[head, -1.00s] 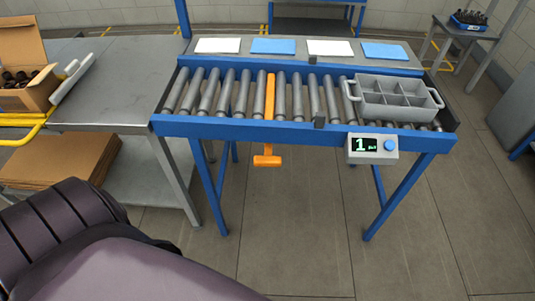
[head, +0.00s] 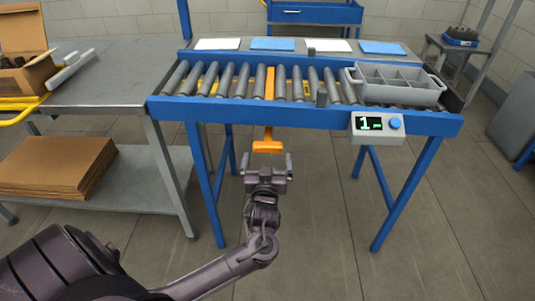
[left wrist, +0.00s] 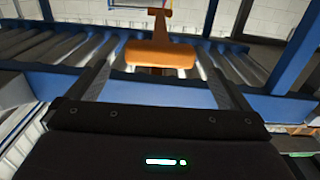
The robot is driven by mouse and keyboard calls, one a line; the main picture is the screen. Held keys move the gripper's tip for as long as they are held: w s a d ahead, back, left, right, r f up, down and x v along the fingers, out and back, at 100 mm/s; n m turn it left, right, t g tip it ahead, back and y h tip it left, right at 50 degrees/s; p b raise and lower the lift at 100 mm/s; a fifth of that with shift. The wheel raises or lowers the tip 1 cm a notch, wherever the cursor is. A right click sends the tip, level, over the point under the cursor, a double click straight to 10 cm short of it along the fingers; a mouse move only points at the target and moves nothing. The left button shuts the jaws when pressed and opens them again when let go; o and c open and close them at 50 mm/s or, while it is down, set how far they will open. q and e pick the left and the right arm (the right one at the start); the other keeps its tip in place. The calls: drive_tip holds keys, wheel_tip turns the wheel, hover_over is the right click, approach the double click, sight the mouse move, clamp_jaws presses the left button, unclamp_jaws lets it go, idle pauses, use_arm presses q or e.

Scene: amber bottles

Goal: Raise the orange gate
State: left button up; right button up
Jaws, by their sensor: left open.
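The orange gate (head: 269,88) lies across the roller conveyor as a narrow bar. Its T-shaped handle (head: 267,147) hangs out in front of the blue front rail. My left gripper (head: 265,163) is open and empty just below and in front of the handle, with its fingers pointing toward it. In the left wrist view the orange handle (left wrist: 160,54) shows ahead, between the two spread fingers and beyond their tips. The fingers do not appear to touch it. My right gripper is not in view.
A grey divided tote (head: 398,84) sits on the rollers at the right. A control box (head: 377,127) with a display and blue knob is on the front rail. A grey table (head: 98,80) with an open carton (head: 24,50) stands left. The floor before the conveyor is clear.

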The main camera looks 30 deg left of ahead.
sight(268, 149)
use_arm(q)
drive_tip(key=x, duration=0.5)
drive_tip(key=shift+w, duration=0.1)
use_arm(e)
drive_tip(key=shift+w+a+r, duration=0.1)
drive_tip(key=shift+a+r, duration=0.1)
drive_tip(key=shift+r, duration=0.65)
use_arm(q)
drive_tip(key=c, duration=1.3)
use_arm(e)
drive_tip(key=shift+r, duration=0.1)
use_arm(q)
wheel_tip(268, 149, up, 4)
drive_tip(key=p, duration=0.3)
drive_tip(key=shift+r, duration=0.2)
drive_tip(key=shift+r+p, duration=0.1)
drive_tip(key=shift+p, duration=0.25)
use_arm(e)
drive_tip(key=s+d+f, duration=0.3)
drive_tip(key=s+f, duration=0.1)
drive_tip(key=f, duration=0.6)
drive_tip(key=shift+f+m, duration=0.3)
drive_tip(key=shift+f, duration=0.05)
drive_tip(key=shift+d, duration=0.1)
